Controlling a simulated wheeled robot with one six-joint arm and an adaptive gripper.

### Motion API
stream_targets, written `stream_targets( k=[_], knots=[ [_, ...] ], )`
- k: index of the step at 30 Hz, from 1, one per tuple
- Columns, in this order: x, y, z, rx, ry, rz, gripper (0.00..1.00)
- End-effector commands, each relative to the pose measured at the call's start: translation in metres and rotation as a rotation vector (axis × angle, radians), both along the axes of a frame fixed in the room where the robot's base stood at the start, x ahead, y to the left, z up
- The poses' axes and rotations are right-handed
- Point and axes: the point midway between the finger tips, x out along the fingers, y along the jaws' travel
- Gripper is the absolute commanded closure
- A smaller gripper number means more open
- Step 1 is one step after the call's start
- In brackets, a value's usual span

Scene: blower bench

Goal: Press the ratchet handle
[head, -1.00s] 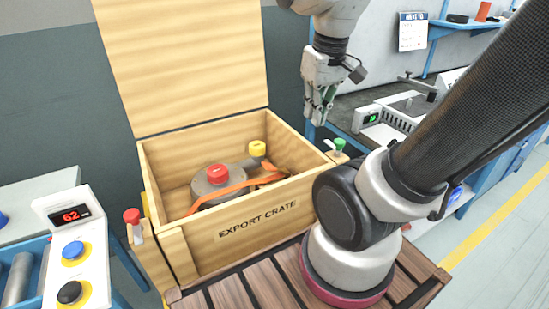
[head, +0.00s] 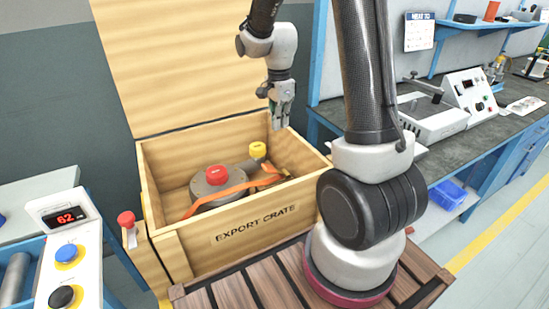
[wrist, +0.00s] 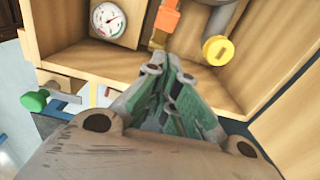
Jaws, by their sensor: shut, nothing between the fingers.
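The open wooden export crate (head: 262,218) holds a grey blower (head: 208,187) with a red cap (head: 217,174) and a yellow cap (head: 258,150). An orange strap (head: 235,189) crosses the blower. Near its right end is a small ratchet area (head: 272,170), too small to read clearly. In the wrist view an orange piece (wrist: 168,18), perhaps the ratchet handle, shows beyond the fingers, left of the yellow cap (wrist: 217,50). My gripper (head: 280,126) is shut and empty, fingers pointing down near the crate's back right corner. It also shows in the wrist view (wrist: 165,75), apart from the orange piece.
A round gauge (wrist: 108,22) sits inside the crate. A green knob (wrist: 35,100) and a red knob (head: 126,219) are at the crate's sides. The raised lid (head: 185,65) stands behind. A panel reading 62 (head: 64,216) is left; a workbench (head: 500,130) is right.

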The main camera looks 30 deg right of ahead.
Motion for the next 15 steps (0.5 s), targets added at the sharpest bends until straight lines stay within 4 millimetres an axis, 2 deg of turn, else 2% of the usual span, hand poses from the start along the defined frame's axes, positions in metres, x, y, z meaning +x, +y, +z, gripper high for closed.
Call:
stream_targets(
  k=[11,15],
  knots=[
    [-0.0005,0.0,0.0,0.0,-0.001,-0.032,1.0],
    [-0.0006,-0.0002,-0.0066,0.0,0.001,-0.031,1.0]
  ],
)
